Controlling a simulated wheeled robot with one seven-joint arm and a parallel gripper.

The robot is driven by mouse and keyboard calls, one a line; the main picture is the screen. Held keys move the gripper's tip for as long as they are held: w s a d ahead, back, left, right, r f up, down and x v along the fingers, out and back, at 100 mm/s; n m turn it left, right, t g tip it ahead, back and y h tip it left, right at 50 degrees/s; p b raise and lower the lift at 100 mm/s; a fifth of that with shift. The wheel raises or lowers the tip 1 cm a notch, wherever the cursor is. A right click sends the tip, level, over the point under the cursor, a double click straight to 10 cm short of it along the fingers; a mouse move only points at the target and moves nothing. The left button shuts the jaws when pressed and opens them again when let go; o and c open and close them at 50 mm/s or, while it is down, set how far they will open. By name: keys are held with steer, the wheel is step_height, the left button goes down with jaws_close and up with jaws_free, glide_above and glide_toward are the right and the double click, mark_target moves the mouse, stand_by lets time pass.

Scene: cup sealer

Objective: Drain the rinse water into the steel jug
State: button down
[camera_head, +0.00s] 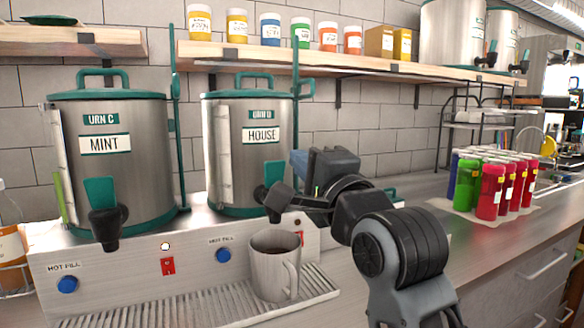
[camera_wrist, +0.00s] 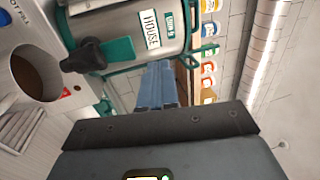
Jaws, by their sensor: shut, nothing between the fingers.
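The HOUSE urn (camera_head: 232,165), a steel cylinder with teal trim, stands behind the drip tray; it also shows in the wrist view (camera_wrist: 150,55). Its black tap (camera_head: 276,203) hangs over the jug, and in the wrist view a teal lever (camera_wrist: 121,49) joins the tap. The grey handled jug (camera_head: 270,270) sits upright on the drip tray and has brownish liquid inside; the wrist view looks into it (camera_wrist: 35,75). My gripper (camera_head: 298,162) is shut and empty, just right of the tap; its blue fingers (camera_wrist: 160,68) point toward the urn. I cannot tell whether they touch the lever.
The MINT urn (camera_head: 112,165) stands at left. The drip tray (camera_head: 180,312) runs along the front, below blue HOT FILL buttons. A wooden shelf (camera_head: 350,65) with jars hangs above. Colored bottles (camera_head: 490,190) stand at right, with bare counter (camera_head: 480,245) in front.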

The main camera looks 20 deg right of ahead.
steer(key=shift+s+r, duration=0.25)
steer(key=shift+s, duration=1.05)
stand_by(0.4)
